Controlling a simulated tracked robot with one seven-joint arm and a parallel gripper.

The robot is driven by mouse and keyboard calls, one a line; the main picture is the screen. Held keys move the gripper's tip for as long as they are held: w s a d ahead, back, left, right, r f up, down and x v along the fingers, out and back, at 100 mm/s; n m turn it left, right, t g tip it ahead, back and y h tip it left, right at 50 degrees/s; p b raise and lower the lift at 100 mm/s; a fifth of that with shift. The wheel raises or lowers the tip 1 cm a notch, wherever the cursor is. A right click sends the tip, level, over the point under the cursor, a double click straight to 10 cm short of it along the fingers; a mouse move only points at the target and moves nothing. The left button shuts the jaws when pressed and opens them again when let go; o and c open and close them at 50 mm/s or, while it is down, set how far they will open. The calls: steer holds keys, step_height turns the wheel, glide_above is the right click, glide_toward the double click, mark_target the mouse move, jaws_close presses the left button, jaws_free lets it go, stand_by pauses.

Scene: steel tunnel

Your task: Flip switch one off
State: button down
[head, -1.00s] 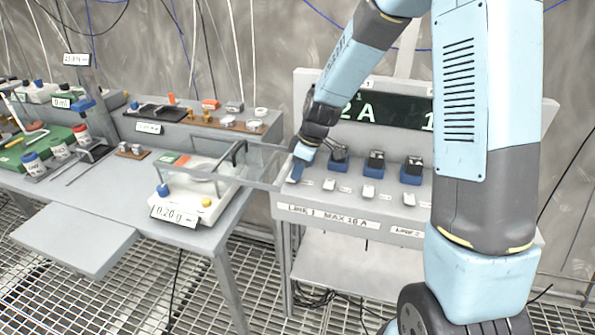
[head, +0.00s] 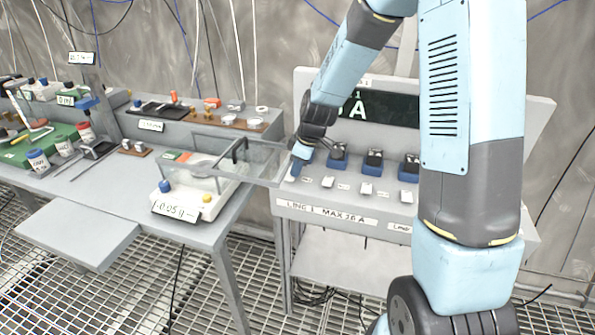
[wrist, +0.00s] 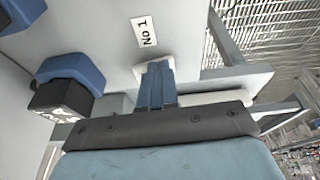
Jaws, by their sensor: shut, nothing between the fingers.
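The switch panel (head: 350,207) is a grey sloped desk labelled "LINE 1 MAX 16 A". My gripper (head: 297,172) is over its left end, pointing down. In the wrist view my gripper's two blue fingers (wrist: 155,68) are together, with nothing between them. They lie over a small white piece (wrist: 140,72) just below a "No 1" label (wrist: 145,32). The fingers mostly hide this piece, so I cannot tell its position or whether they touch it. Several small white switches (head: 328,182) stand in a row to the right on the panel.
Blue-and-black plugs (head: 338,152) stand behind the switches; one blue-and-black block (wrist: 68,82) is left of my fingers in the wrist view. A clear-walled box (head: 255,162) and a scale (head: 185,195) are close on the left. My arm covers the panel's right part.

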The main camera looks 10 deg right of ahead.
stand_by(0.4)
steer(key=shift+s+r, duration=0.15)
steer(key=shift+r, duration=0.5)
steer(key=s+d+r, duration=0.1)
steer(key=s+r, duration=0.2)
steer(key=r, duration=0.4)
steer(key=shift+s+d+r, duration=0.2)
steer(key=shift+d+r, duration=0.05)
steer(key=shift+r, duration=0.15)
steer(key=s+d+r+m+t+h, duration=0.1)
steer(key=s+d+r+m, duration=0.3)
steer(key=s+r, duration=0.2)
steer(key=s+d+r+m+t+h, duration=0.1)
steer(key=s+d+r+m, duration=0.4)
steer(key=s, duration=0.5)
steer(key=s+d+r+m+t+h, duration=0.1)
steer(key=s+d+r+m, duration=0.3)
steer(key=s, duration=0.4)
step_height(320, 180, up, 3)
steer(key=shift+s+d+f+m+t, duration=0.2)
steer(key=shift+s+d+m+t, duration=0.1)
steer(key=shift+d+t, duration=0.3)
